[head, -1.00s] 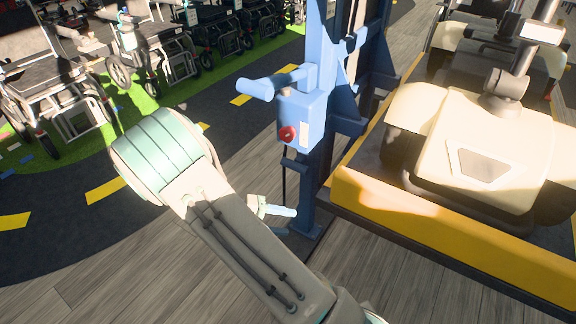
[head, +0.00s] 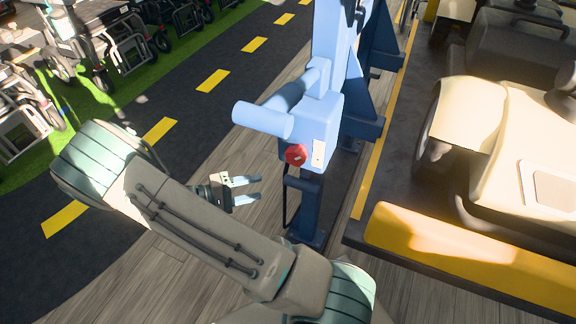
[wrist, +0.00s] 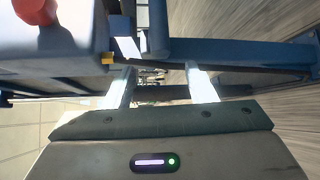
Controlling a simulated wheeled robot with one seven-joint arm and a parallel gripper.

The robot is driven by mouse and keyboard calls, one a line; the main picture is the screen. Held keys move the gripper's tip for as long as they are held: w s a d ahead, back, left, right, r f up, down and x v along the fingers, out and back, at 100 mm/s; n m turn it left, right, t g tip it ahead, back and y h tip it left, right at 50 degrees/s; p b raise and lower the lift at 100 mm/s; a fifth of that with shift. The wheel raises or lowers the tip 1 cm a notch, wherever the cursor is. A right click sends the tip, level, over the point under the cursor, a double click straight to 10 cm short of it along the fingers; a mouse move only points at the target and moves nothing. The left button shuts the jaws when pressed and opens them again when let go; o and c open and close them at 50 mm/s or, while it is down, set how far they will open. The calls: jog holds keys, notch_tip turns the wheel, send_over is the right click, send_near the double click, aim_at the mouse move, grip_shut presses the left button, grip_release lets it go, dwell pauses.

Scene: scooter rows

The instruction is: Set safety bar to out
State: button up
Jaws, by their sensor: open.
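A blue post (head: 312,210) carries a light blue box (head: 318,125) with a red button (head: 296,155) and a thick cylindrical handle (head: 263,119) reaching left. A darker blue bar (head: 302,183) juts left just below the box. I cannot tell for sure which part is the safety bar. My gripper (head: 260,188) is open and empty, left of the post and below the box, its fingers pointing right at the bar with a gap. In the wrist view a blue bar (wrist: 240,52) crosses ahead of the fingers, and the red button (wrist: 38,10) shows at upper left.
A yellow-edged platform (head: 450,255) with cream scooters (head: 470,115) stands right of the post. Folded wheelchair-like frames (head: 110,40) stand on green ground at upper left.

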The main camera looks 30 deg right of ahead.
aim_at(298, 180)
jog(key=d+b, duration=0.1)
jog(key=d, duration=0.3)
jog(key=s+d+f+b, duration=0.1)
jog(key=d, duration=0.3)
jog(key=s+d+f+b, duration=0.1)
jog(key=d, duration=0.4)
jog(key=shift+d, duration=0.1)
jog(key=shift+r, duration=0.1)
jog(key=shift+c, duration=0.2)
